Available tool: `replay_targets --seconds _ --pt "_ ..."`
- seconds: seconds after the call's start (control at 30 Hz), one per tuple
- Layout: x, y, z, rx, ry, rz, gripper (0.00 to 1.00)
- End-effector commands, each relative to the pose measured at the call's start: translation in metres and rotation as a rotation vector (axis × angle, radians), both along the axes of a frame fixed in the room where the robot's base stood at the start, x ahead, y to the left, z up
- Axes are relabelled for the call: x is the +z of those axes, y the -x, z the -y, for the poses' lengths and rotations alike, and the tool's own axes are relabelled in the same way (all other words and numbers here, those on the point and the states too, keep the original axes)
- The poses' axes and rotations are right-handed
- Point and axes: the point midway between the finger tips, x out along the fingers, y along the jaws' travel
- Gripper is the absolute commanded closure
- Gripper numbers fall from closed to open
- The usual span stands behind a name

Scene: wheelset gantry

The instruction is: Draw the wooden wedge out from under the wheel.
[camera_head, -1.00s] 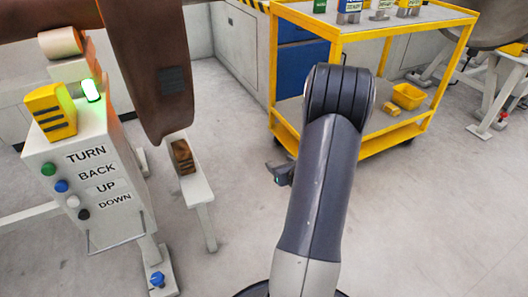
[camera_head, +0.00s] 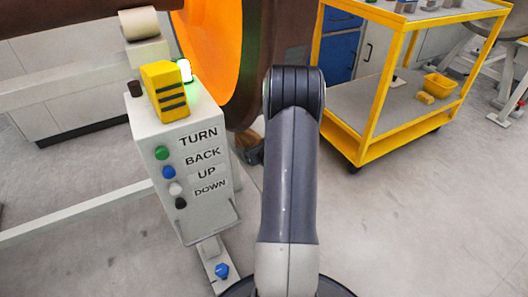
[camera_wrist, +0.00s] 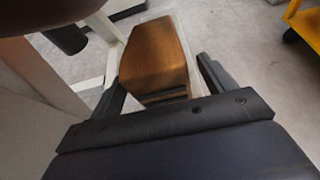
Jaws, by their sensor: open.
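The wooden wedge (camera_wrist: 155,50) is brown with a dark striped lower edge and lies on a pale rail between my open fingers in the wrist view. My gripper (camera_wrist: 161,75) has one finger on each side of it. I cannot tell whether either finger touches the wood. In the head view only a small tan part of the wedge (camera_head: 246,138) shows below the wheel (camera_head: 212,48), which has a bright orange face and a brown rim. My arm hides part of the wheel, and my gripper (camera_head: 256,155) is mostly hidden there.
A grey control box (camera_head: 185,160) with TURN, BACK, UP and DOWN labels stands just left of my arm, with a yellow block and a lit green lamp on top. A yellow cart (camera_head: 375,150) stands to the right. The floor between cart and front is clear.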

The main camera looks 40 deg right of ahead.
Motion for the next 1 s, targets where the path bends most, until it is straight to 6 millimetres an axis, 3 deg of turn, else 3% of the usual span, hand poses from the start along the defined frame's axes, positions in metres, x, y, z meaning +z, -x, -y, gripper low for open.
replay_targets --seconds 0.2,0.47,1.0 --pt "-0.0053 -0.0128 0.0028 0.000 0.001 0.000 0.22" --pt "-0.0051 -0.0133 0.0030 0.000 0.000 0.000 0.22" --pt "-0.0050 -0.0130 0.0030 0.000 0.000 0.000 0.66"
